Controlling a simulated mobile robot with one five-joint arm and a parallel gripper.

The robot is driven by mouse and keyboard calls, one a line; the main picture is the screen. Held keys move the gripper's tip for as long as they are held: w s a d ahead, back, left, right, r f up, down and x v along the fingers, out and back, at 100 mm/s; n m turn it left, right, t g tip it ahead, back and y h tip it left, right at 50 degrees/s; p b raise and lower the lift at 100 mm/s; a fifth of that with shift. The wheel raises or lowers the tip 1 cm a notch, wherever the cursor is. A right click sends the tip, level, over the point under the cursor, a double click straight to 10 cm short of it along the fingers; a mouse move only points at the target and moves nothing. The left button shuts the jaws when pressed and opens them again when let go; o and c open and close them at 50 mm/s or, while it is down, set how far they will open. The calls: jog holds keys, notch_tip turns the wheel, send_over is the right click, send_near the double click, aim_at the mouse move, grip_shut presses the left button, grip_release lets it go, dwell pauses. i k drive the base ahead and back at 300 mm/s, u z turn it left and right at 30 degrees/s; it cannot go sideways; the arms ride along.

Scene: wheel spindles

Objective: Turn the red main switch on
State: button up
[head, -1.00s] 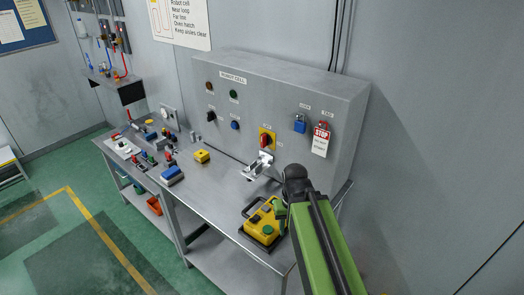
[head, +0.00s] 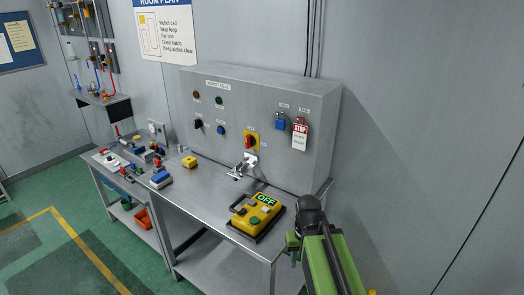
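The red main switch (head: 249,142) is a small red handle on a yellow plate, low on the front of the grey cabinet (head: 275,93). Its handle looks roughly upright, but it is too small to read its setting. A silver metal bracket (head: 242,168) sticks out just below the switch. On the bench, a yellow box (head: 254,214) with a black handle shows "OFF" in green. My green arm is at the lower right, with its black joint right of the yellow box, well apart from the switch.
A blue padlock (head: 280,124) and a red lock with a STOP tag (head: 299,135) hang right of the switch. The steel bench (head: 205,197) is clear between the yellow box and a small yellow block (head: 189,162). Small tools crowd the bench's left end.

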aim_at(250, 140)
jog(key=z, duration=0.25)
jog(key=k, duration=1)
jog(key=u, duration=0.35)
jog(key=i, duration=1.15)
jog(key=u, duration=1.15)
jog(key=i, duration=0.85)
jog(key=u, duration=0.5)
